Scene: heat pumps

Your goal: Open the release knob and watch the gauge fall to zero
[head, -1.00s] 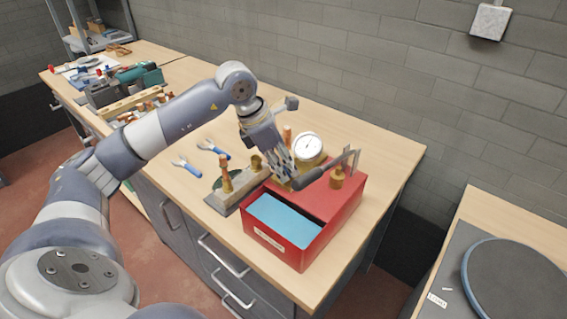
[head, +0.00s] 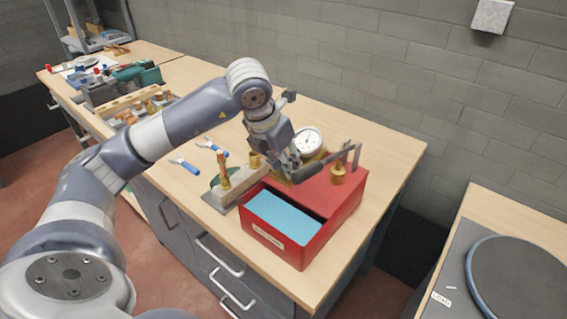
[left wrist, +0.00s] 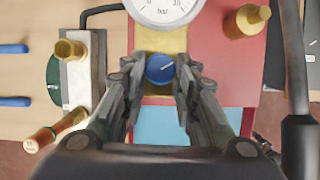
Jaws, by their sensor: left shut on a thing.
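The release knob, a round blue knob (left wrist: 160,69), sits on a brass block (left wrist: 160,38) below the gauge in the left wrist view. My left gripper (left wrist: 160,85) is shut on the knob, a fingertip on each side of it. In the head view the left gripper (head: 290,163) hides the knob. The pressure gauge (head: 308,140) has a white dial; only its lower part (left wrist: 163,8) shows in the left wrist view, and its needle cannot be read. The red test pump box (head: 340,205) has an open water-filled tank (head: 283,217). My right gripper is not in view.
A dark pump handle (head: 325,160) and a brass fitting (head: 338,175) stand on the box. A grey block with copper pipe (head: 225,170) stands left of it. Blue-handled wrenches (head: 184,165) lie on the bench. The bench's right back is clear.

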